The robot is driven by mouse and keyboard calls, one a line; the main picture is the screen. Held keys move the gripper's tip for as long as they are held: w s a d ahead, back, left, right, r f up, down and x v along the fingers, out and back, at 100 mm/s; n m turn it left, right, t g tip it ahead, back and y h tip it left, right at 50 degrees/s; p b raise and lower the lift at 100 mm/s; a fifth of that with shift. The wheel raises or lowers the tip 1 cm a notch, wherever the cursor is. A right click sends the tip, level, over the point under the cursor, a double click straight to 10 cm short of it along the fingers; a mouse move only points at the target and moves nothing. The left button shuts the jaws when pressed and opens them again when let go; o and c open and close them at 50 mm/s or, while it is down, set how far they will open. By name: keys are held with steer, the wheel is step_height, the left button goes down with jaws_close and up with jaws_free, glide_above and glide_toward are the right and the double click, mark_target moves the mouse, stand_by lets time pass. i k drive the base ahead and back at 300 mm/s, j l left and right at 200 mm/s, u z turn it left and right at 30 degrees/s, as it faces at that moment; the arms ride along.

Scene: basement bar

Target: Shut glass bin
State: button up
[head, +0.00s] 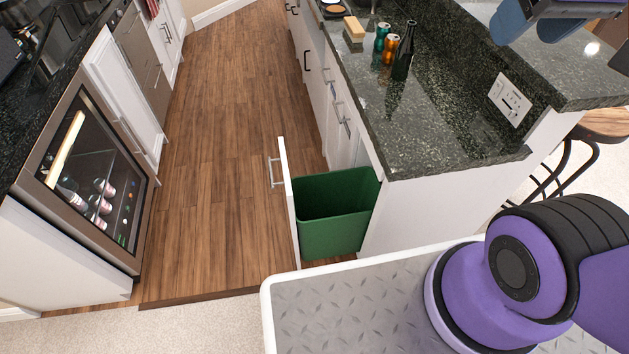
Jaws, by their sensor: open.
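The green bin (335,228) sits in a pull-out cabinet drawer at the near end of the counter. The drawer is pulled out to the left, and its white front panel (288,200) stands away from the cabinet, with a metal handle (272,172) on its outer side. The inside of the bin looks empty, though its floor is only partly visible. What looks like my gripper (533,22) is at the top right edge, partly cut off. It is open, above the counter's right side and well apart from the drawer.
The granite counter (440,140) bears a dark bottle (403,55), cans (385,42) and a wooden block (354,30). A glass-door fridge (95,180) stands at left. Wooden floor (215,150) between is clear. A stool (590,135) stands at right.

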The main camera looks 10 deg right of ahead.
mark_target(330, 214)
steer(key=k+l, duration=0.15)
steer(key=k, duration=0.6)
steer(key=j, duration=1.25)
steer(key=i+j, duration=0.1)
steer(key=i, duration=0.65)
